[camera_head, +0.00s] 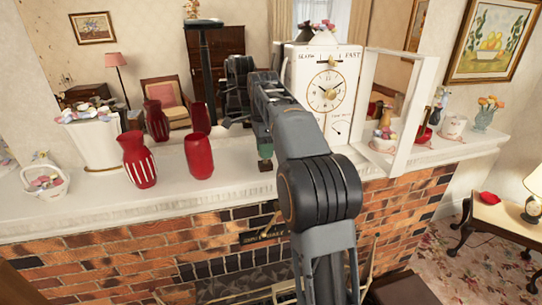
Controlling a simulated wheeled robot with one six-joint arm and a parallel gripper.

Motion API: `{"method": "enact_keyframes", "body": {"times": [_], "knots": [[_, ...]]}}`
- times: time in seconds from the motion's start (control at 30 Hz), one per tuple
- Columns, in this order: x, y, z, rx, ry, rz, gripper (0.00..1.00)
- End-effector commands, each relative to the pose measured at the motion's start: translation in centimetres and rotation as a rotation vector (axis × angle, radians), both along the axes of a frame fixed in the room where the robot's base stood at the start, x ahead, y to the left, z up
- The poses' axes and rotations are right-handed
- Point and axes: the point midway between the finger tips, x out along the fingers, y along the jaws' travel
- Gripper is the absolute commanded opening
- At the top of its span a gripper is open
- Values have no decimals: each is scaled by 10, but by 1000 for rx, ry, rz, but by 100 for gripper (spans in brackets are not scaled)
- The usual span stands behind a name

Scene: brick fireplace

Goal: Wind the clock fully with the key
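The white clock (308,64) stands upright on the mantel, with a round cream dial (325,90) and dark hands. Its white framed door (409,105) stands swung open to the right.
Red vases (138,160) and a white basket (42,181) stand left on the mantel (95,208). A flower vase (485,113) and a white mug (453,126) stand right. A mirror behind reflects the room. A side table (511,220) with a lamp stands right.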

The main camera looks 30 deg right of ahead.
Motion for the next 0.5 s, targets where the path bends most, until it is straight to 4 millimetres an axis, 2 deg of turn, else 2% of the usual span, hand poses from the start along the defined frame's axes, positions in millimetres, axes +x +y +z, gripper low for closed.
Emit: {"method": "enact_keyframes", "body": {"times": [0.03, 0.27, 0.5], "knots": [[0, 0, 0, 0, 0, 0, 24], [0, 0, 0, 0, 0, 0, 2], [0, 0, 0, 0, 0, 0, 0]]}}
